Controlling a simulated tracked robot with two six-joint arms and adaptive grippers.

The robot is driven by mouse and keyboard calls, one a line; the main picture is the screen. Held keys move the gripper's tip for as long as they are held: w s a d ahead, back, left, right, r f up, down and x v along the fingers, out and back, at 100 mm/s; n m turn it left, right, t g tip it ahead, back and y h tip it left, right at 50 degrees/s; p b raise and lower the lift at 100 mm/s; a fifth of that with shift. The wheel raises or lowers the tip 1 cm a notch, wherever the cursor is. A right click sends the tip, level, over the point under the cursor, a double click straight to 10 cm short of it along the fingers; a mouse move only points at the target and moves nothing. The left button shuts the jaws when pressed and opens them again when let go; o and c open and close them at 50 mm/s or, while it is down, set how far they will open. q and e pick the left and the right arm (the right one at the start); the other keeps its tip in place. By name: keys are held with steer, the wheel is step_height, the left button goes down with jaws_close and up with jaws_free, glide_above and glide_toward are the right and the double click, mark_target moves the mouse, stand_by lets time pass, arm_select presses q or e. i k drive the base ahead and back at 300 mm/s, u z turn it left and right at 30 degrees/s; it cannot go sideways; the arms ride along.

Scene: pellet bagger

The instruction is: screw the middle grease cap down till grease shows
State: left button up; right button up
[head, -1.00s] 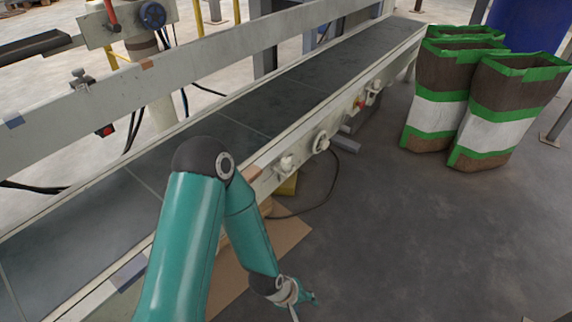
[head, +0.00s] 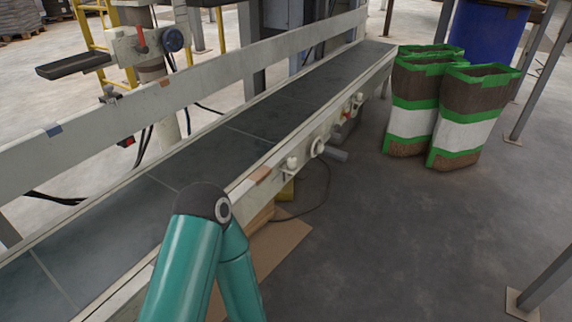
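Several small pale fittings sit along the near side rail of the conveyor. They include a white knob (head: 291,163), a round wheel-like fitting (head: 317,147) and a small pale fitting (head: 357,98) farther along. I cannot tell which of them is the middle grease cap, and they are too small to show any grease. One of my teal arms stands in front of the conveyor, its elbow beside the rail and its forearm running down past the bottom edge. Neither of my grippers is in view.
The dark conveyor belt (head: 218,150) runs from lower left to upper right. Brown-and-white bags with green bands (head: 468,118) stand on the floor at right. Flat cardboard (head: 283,243) lies below the rail. A post with a foot plate (head: 522,303) stands lower right; the floor between is clear.

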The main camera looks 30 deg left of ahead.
mark_target(291, 161)
steer(key=u, duration=0.5)
steer(key=i, duration=1.25)
steer(key=z, duration=0.5)
